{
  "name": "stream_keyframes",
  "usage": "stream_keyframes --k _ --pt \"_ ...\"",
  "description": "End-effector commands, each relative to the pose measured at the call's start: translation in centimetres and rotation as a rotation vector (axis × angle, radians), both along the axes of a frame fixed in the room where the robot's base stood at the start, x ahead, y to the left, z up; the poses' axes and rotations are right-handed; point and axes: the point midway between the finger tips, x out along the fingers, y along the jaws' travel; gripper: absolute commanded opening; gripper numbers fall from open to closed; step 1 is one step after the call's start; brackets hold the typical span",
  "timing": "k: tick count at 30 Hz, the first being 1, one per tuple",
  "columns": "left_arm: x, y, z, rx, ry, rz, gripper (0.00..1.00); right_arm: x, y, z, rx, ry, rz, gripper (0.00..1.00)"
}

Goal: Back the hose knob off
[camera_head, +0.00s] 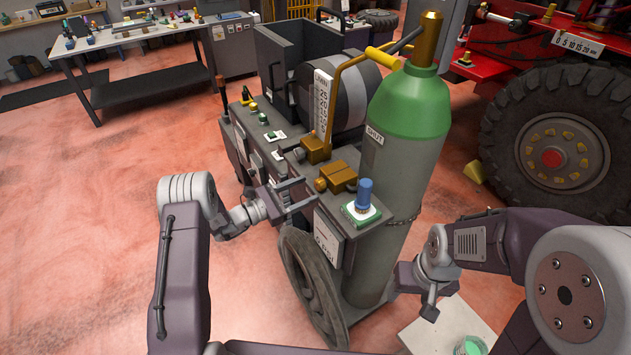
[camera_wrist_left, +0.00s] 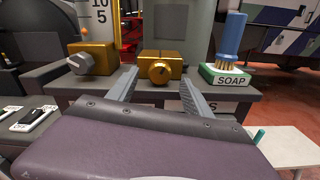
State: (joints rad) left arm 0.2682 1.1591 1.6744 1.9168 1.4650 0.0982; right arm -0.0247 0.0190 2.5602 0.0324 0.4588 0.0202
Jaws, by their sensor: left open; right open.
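A brass valve block (camera_head: 338,174) sits on the grey cart's top, with a round gold knob (camera_wrist_left: 160,72) on its front. A second brass block (camera_head: 314,150) stands beside it under the numbered gauge, with a grey knob (camera_wrist_left: 83,63) on its front. I cannot tell from labels which is the hose knob. My left gripper (camera_head: 309,190) is open in front of the gold knob. In the left wrist view its fingers (camera_wrist_left: 156,82) lie either side of that knob, with gaps visible. My right gripper (camera_head: 430,302) is low, right of the cylinder, away from both knobs; its fingertips are unclear.
A SOAP box (camera_head: 361,214) with a blue-handled brush stands right of the gold knob. A tall grey cylinder with green shoulder (camera_head: 405,105) rises behind it. A cart wheel (camera_head: 311,285) stands below my left gripper. A red truck with a large tyre (camera_head: 545,140) is at right.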

Motion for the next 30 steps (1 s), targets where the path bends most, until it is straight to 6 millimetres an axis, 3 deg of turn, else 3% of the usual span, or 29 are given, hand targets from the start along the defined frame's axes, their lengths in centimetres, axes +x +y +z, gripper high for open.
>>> stream_keyframes --k 1,7,16,23,30 --pt "0.5 -0.9 0.4 -0.001 0.001 -0.004 0.59 0.0 0.0 0.8 0.000 0.000 0.000 0.59" --pt "2.2 -3.1 0.2 0.000 0.000 -0.003 0.59 0.0 0.0 1.6 0.000 0.000 0.000 0.59" --pt "2.5 -3.4 0.0 0.001 0.001 -0.001 0.59 0.0 0.0 1.6 0.000 0.000 0.000 0.59" --pt "2.5 -3.4 0.0 0.001 0.001 -0.001 0.00 0.0 0.0 1.6 0.000 0.000 0.000 0.59" --pt "2.5 -3.4 -0.4 -0.095 0.131 0.000 0.00 0.0 0.0 -0.1 0.000 0.000 0.000 0.59"
